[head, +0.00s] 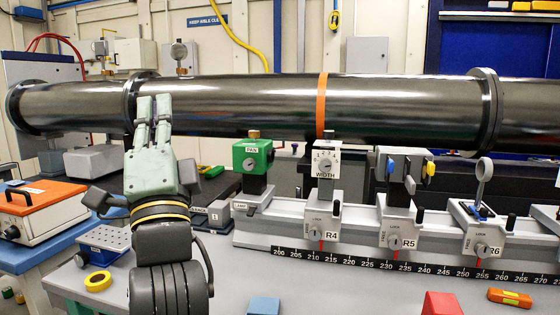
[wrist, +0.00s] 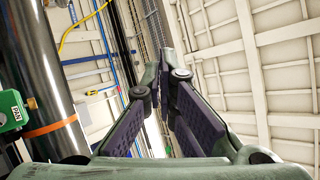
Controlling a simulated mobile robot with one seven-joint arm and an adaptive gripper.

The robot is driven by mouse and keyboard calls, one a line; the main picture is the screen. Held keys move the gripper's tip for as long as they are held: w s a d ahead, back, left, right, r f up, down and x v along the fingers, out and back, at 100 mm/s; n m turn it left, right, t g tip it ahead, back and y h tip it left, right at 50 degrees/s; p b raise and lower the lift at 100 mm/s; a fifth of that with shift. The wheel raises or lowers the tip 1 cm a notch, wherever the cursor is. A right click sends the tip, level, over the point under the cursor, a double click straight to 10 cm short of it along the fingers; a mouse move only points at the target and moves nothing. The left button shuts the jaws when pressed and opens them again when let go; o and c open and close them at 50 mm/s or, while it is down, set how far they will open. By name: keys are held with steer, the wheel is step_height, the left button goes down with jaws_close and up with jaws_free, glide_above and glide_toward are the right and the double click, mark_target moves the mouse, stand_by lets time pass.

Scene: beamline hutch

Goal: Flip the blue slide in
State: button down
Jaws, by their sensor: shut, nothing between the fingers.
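The blue slide (head: 390,168) is a small blue piece on the left side of the grey holder head on the carrier marked R5 (head: 397,222). A matching yellow piece (head: 429,169) sits on the right side of that head. My gripper (head: 154,98) is far to the left of the slide, pointing up in front of the dark pipe. Its fingers are shut and empty; they also show close together in the wrist view (wrist: 164,50). The slide does not show in the wrist view.
A dark pipe (head: 240,105) with an orange band runs across above the rail (head: 275,225). The green PAN unit (head: 252,155), the WIDTH unit (head: 326,163) on R4 and the ring on R6 (head: 485,180) stand along it. Loose blocks lie in front on the table.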

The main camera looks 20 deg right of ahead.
mark_target(393, 167)
steer(key=w+d+f+m+g+h, duration=0.1)
steer(key=d+m+g+h, duration=0.1)
steer(key=d+m+h, duration=0.45)
steer(key=w+d+f+m+g+h, duration=0.15)
steer(key=d+m, duration=0.25)
steer(key=d, duration=0.6)
steer(key=s+d+f+m+g+h, duration=0.1)
steer(key=s+d+f+m+g, duration=0.1)
steer(key=d, duration=0.5)
steer(key=s+d+f+m+g+h, duration=0.1)
steer(key=s+d+f+m+g, duration=0.2)
steer(key=d+f+m, duration=0.2)
steer(key=s+d+f+m+g+h, duration=0.1)
steer(key=s+d+f+m+g, duration=0.2)
steer(key=d+m, duration=0.6)
steer(key=shift+s+d+f+m+p, duration=0.35)
steer(key=shift+d+f, duration=0.2)
steer(key=shift+f, duration=0.25)
steer(key=p+x, duration=0.4)
steer(key=x, duration=0.9)
steer(key=shift+w+d+r, duration=0.15)
steer(key=shift+w+r, duration=0.05)
steer(key=shift+w, duration=0.15)
steer(key=shift+w+d, duration=0.1)
